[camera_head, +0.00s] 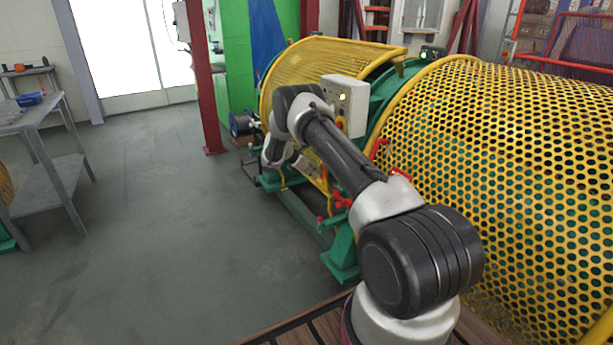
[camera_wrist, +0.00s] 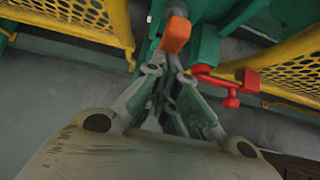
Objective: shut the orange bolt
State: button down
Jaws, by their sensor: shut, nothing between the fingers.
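The orange bolt (camera_wrist: 175,35) shows in the wrist view as a small orange block on a green frame, at the top centre. My gripper (camera_wrist: 166,66) is shut and empty, with its fingertips just below the orange block in the picture. I cannot tell whether they touch it. In the head view my gripper (camera_head: 282,158) is beside the yellow guard, partly hidden by my own arm. I cannot make out the orange bolt in the head view.
A red handle (camera_wrist: 226,82) sits right of my fingers in the wrist view. Yellow perforated guards (camera_head: 500,150) and a grey control box (camera_head: 345,103) are close to my arm. A red post (camera_head: 203,90) stands to the left. The floor (camera_head: 150,220) at left is clear.

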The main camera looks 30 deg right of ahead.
jog(key=shift+d, duration=0.2)
jog(key=a+f+v, duration=0.2)
jog(key=v, duration=1.1)
jog(key=s+a+f+m+g+y, duration=0.25)
jog(key=s+m, duration=0.35)
jog(key=s, duration=0.4)
jog(key=s+a+r+m+t+y, duration=0.2)
jog(key=s+r+m, duration=0.2)
jog(key=s+r, duration=0.7)
jog(key=s+a+r+m+t+y, duration=0.2)
jog(key=s+r+m, duration=0.2)
jog(key=s+r, duration=0.7)
jog(key=s+a+r+m+t+y, duration=0.1)
jog(key=s+r+m, duration=0.3)
jog(key=s+r, duration=0.7)
jog(key=shift+s+a+r+t+y, duration=0.4)
jog(key=shift+s+t+y, duration=0.3)
jog(key=shift+s, duration=4.05)
